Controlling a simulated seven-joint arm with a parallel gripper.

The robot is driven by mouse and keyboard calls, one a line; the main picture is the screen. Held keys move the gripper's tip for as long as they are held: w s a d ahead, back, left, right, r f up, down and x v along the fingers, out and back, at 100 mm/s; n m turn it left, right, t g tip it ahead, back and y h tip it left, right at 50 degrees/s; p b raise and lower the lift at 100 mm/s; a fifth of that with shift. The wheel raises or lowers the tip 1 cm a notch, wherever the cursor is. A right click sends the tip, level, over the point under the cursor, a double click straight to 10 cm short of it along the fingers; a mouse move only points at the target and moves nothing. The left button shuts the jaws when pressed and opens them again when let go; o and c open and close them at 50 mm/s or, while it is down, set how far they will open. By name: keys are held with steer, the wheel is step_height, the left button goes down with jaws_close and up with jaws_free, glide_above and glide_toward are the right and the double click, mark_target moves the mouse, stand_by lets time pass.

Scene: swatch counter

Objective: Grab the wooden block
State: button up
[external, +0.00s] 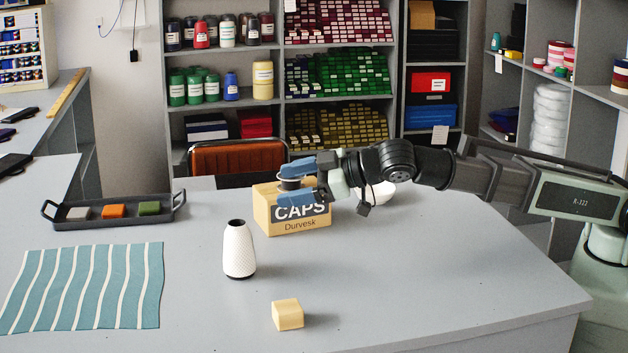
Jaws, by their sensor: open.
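The wooden block (288,314) is a small pale tan cube lying on the grey table near its front edge, right of the white striped cloth's level and in front of the white vase. My gripper (283,182) has blue fingers and points left, at the top of the cardboard box in the picture. It is open, and I see nothing held in it. The wooden block is well below and in front of my gripper, apart from it. Whether my gripper touches the box cannot be told.
A cardboard box marked CAPS (292,217) stands behind a white textured vase (238,250). A dark tray (70,223) with grey, orange and green blocks is at left, behind a teal striped cloth (85,288). A white bowl (381,192) is partly hidden by my arm. The right tabletop is clear.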

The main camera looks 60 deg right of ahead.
mark_target(289, 306)
steer(key=s+a+f+n+g+y, duration=0.1)
steer(key=s+a+f+g, duration=0.1)
steer(key=s+a+g, duration=0.5)
steer(key=s+a+f, duration=0.2)
steer(key=s+a, duration=0.3)
steer(key=s, duration=0.6)
steer(key=shift+g, duration=0.3)
steer(key=x, duration=0.8)
steer(key=shift+w+r+x, duration=0.1)
steer(key=shift+x, duration=1.25)
steer(key=shift+w+r+x, duration=0.1)
steer(key=shift+w+x, duration=0.05)
steer(key=shift+x, duration=1.2)
steer(key=c, duration=1)
